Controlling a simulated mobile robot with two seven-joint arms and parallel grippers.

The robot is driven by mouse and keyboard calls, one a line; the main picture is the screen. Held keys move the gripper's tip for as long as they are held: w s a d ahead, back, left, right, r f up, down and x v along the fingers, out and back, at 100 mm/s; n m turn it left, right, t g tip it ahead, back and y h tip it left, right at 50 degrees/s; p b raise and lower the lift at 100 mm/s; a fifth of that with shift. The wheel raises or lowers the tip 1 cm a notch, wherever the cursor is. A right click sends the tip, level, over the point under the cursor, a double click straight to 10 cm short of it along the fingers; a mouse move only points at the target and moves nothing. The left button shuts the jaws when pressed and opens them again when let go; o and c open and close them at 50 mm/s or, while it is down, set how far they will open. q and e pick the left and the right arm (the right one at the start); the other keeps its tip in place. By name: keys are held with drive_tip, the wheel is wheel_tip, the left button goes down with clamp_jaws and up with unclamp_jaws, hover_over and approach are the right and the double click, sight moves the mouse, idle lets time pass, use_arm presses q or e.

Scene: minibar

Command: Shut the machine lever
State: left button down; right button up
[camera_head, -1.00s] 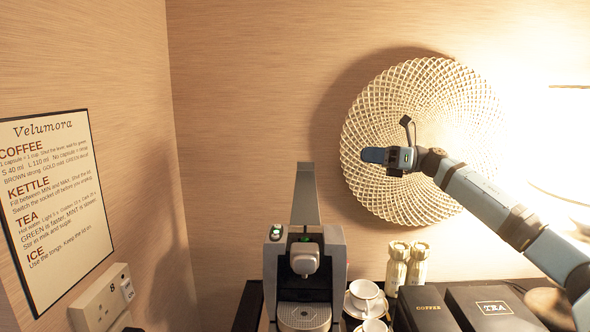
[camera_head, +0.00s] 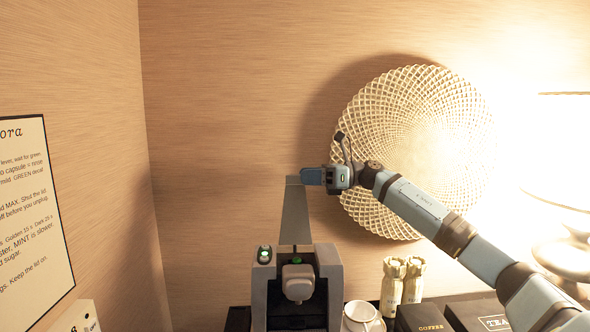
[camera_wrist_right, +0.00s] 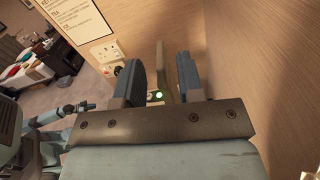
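The coffee machine (camera_head: 297,285) stands at the bottom middle of the head view. Its flat grey lever (camera_head: 295,218) stands upright above the body, raised. My right gripper (camera_head: 308,177) is at the lever's top end, reaching in from the right. In the right wrist view its two fingers (camera_wrist_right: 160,80) are apart, with the lever (camera_wrist_right: 162,72) showing between them and gaps on both sides. Whether a finger touches the lever I cannot tell. A green light (camera_wrist_right: 158,96) shows below. My left gripper is not in the head view; part of my left arm seems to show in the wrist view.
White cups (camera_head: 360,314), two pale wrapped bottles (camera_head: 402,282) and black coffee and tea boxes (camera_head: 420,318) stand right of the machine. A woven round wall piece (camera_head: 420,140) hangs behind my right arm. The wall left of the lever is clear.

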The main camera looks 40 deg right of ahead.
sight(295, 177)
drive_tip(key=shift+p+x, duration=0.35)
drive_tip(key=shift+x, duration=1.4)
drive_tip(key=shift+d, duration=0.1)
clamp_jaws()
